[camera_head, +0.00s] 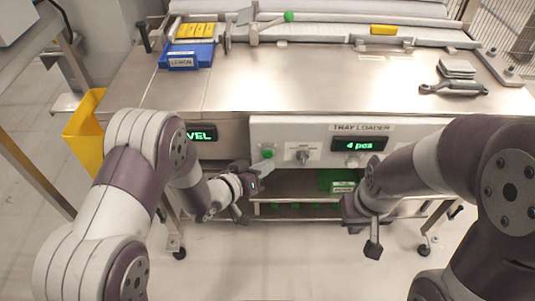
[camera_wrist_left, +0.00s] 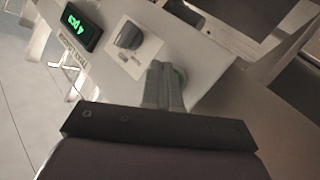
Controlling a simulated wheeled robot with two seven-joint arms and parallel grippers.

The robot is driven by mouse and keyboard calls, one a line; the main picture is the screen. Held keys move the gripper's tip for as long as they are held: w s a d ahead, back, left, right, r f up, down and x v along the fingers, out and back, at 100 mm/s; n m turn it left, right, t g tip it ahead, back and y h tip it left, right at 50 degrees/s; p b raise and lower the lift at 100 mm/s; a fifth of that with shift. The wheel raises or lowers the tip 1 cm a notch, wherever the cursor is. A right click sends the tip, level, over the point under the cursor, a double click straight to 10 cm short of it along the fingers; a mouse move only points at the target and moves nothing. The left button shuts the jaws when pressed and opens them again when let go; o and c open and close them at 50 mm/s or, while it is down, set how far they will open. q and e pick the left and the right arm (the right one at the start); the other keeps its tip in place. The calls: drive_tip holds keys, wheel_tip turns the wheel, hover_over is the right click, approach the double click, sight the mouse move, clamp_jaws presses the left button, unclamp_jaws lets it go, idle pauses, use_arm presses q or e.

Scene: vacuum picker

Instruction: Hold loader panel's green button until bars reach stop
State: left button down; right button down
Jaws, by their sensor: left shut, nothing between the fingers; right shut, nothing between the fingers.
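The loader panel (camera_head: 320,135) is the pale front labelled TRAY LOADER, with a lit green display (camera_head: 358,144) giving a piece count. Its green button (camera_head: 268,153) is at the left end of the panel. My left gripper (camera_head: 266,164) is shut and empty, with its fingertips at the button. In the left wrist view the fingers (camera_wrist_left: 164,86) hide most of the button, and a green edge (camera_wrist_left: 181,75) shows beside them. I cannot tell whether they touch or press it. My right gripper (camera_head: 373,248) is shut and empty, below the panel's right part.
Yellow bars (camera_head: 197,30) lie at a blue bin (camera_head: 187,63) at the back left, and another yellow bar (camera_head: 384,29) lies at the back right. A dark knob (camera_head: 303,156) sits right of the button. A clamp-like tool (camera_head: 453,88) lies on the right tabletop. The middle tabletop is clear.

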use_arm(q)
drive_tip(key=s+p, duration=0.1)
drive_tip(key=s, duration=0.4)
idle(0.3)
idle(0.4)
